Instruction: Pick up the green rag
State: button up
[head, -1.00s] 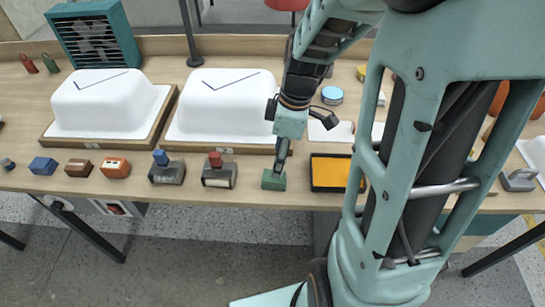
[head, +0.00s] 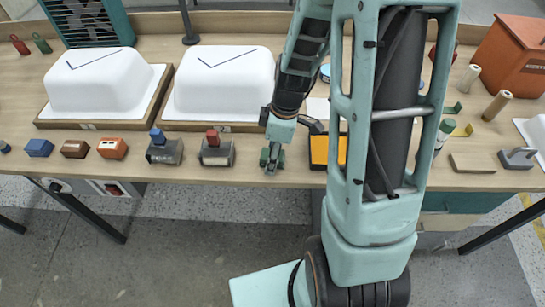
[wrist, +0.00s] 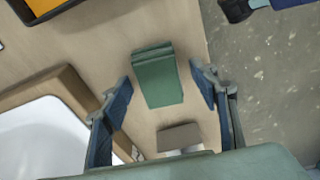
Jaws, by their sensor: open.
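The green rag (wrist: 158,78) is a folded green block lying on the wooden table near its front edge. In the wrist view it lies between the two fingers of my gripper (wrist: 162,79), with a gap on both sides. The fingers are open and do not visibly touch it. In the head view my gripper (head: 272,160) is down over the rag, and only green bits of the rag (head: 264,157) show beside the fingers.
A grey block tool with a red knob (head: 216,150) stands left of the rag. A black tray with orange inside (head: 318,150) stands to its right. A white tub shell (head: 222,85) on a wooden base lies behind. The table's front edge is close.

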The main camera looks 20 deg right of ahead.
jog(key=c, duration=1.2)
jog(key=shift+c, duration=0.2)
jog(key=shift+r, duration=0.1)
jog(key=shift+r+p, duration=0.35)
jog(key=shift+r, duration=0.05)
jog(key=r+p, duration=0.2)
jog(key=r, duration=0.1)
jog(key=shift+s+d+r, duration=0.15)
jog(key=shift+s+r, duration=0.05)
jog(key=s+d+r+p, duration=0.3)
jog(key=s+d+r, duration=0.3)
jog(key=s, duration=0.6)
notch_tip(320, 180, up, 3)
jog(key=shift+f, duration=0.15)
jog(key=shift+s, duration=0.1)
